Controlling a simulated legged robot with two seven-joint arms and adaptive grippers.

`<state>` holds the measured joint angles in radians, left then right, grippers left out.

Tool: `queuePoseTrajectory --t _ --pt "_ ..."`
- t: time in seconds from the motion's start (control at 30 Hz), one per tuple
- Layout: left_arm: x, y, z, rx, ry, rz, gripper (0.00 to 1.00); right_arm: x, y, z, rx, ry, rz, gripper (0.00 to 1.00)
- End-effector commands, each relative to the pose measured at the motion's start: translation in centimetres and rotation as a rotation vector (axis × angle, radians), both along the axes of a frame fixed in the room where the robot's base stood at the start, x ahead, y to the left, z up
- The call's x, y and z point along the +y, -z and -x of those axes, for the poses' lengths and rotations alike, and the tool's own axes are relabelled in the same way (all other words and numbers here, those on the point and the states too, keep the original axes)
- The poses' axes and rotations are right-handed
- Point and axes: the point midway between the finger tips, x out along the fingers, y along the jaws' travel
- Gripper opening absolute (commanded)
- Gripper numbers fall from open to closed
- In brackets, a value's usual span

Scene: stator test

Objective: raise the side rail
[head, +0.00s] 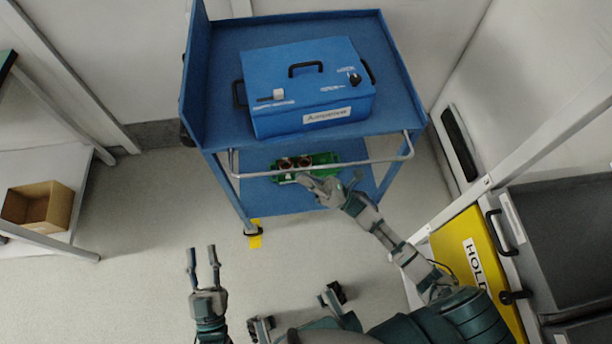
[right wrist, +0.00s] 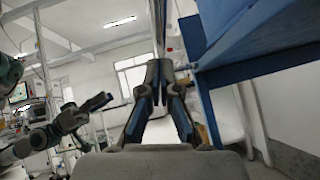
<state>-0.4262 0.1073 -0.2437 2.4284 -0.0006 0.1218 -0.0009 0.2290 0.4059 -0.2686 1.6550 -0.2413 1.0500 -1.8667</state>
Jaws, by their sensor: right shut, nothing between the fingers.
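The side rail (head: 385,160) is a grey metal tube along the near side of the blue cart (head: 222,80), just below the top shelf. My right gripper (head: 318,184) is at the rail's middle, close to the green tray in this view; I cannot tell whether it touches the rail. In the right wrist view its fingers (right wrist: 160,68) are drawn together, with nothing held. A pale upright bar, likely the rail (right wrist: 157,25), shows just beyond the fingertips. My left gripper (head: 203,250) is open and empty over the floor, left of the cart.
A blue box (head: 285,75) with black handles sits on the cart top. A green tray (head: 328,160) with round parts is on the lower shelf. A cardboard box (head: 38,207) is on the left table. A yellow HOLD panel (head: 462,245) stands right. Floor left of the cart is clear.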

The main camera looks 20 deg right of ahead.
Motion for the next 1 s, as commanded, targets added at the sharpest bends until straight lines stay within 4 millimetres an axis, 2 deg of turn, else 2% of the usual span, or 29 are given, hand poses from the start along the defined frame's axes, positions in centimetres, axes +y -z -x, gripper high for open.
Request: queuePoseTrajectory --t 0.53,1.0 --pt "-0.1 0.2 -0.2 0.018 0.000 -0.004 0.37 0.1 -0.5 -0.1 0.006 0.000 -0.001 0.00" --pt "0.2 3.0 -0.6 0.223 0.000 -0.069 0.37 0.0 -1.1 0.1 0.064 0.001 -0.019 0.00"
